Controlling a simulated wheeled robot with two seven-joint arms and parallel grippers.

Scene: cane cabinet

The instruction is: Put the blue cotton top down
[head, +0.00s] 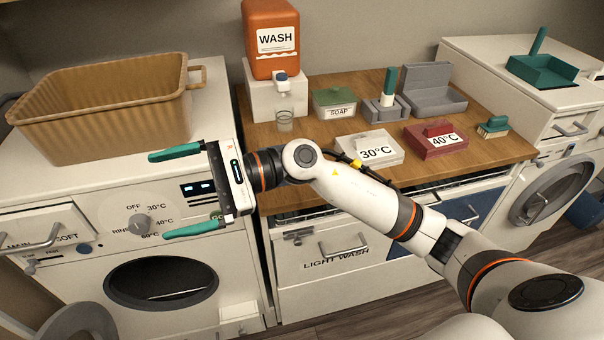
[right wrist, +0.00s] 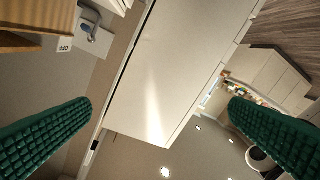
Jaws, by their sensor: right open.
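I cannot make out a blue cotton top in either view. My right gripper (head: 158,195) is open and empty, with its two green fingers spread wide. It is in front of the left washing machine's control panel (head: 110,235), above the dark round drum opening (head: 160,280). In the right wrist view, the right gripper (right wrist: 161,103) also shows its green ridged pads far apart, with nothing between them. My left gripper is not in view.
A tan ribbed basket (head: 100,115) stands on the left washer; its inside bottom is hidden. A wooden counter (head: 310,148) holds an orange WASH container (head: 272,40), a soap box (head: 334,103) and temperature boxes. A second machine (head: 555,150) is at the right.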

